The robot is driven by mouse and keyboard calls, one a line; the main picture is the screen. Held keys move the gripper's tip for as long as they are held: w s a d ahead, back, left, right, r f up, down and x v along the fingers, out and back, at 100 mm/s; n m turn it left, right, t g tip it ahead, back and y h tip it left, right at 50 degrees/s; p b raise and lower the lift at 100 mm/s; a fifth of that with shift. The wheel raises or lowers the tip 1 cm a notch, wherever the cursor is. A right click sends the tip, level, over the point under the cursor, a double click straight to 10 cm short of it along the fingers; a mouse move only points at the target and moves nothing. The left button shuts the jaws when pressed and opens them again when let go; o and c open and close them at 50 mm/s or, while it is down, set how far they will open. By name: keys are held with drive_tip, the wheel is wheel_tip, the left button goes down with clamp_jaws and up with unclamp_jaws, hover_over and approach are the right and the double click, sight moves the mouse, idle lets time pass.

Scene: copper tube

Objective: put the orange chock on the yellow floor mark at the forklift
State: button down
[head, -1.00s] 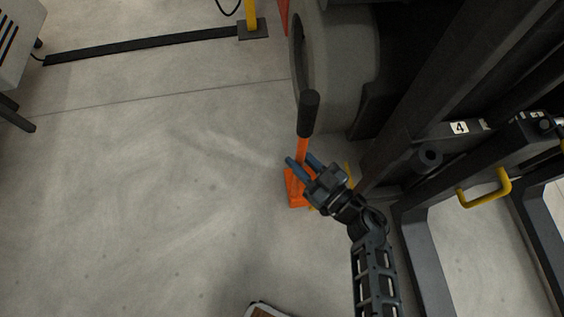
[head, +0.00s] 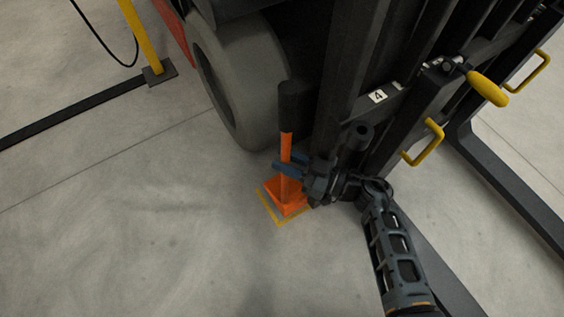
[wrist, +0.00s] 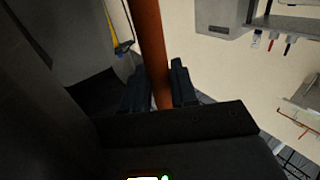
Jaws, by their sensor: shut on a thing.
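The orange chock (head: 284,204) has an orange base and an upright orange handle with a black grip (head: 288,106). In the head view its base is over the yellow floor mark (head: 270,211), whose outline shows at the base's left and front sides. I cannot tell whether the base touches the floor. My gripper (head: 285,167) is shut on the handle just above the base, reaching in from the right. In the wrist view the handle (wrist: 151,50) runs between the two dark fingers. The chock's base is hidden there.
The forklift's grey tyre (head: 237,85) stands just behind the chock. The forklift's dark mast and a yellow handle (head: 424,143) are close on the right. A yellow post (head: 140,38) on a dark foot stands at the upper left. The floor at the left is clear.

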drive_tip(key=shift+w+d, duration=0.25)
drive_tip(key=shift+w, duration=0.05)
drive_tip(key=shift+f+b, duration=1.35)
drive_tip(key=shift+f, duration=0.25)
drive_tip(key=c, duration=0.9)
unclamp_jaws()
drive_tip(key=shift+s+f, duration=0.15)
drive_tip(key=shift+f, duration=0.05)
drive_tip(key=p+v, duration=0.3)
drive_tip(key=v, duration=0.9)
drive_tip(key=shift+p, duration=0.4)
drive_tip(key=shift+s, duration=0.1)
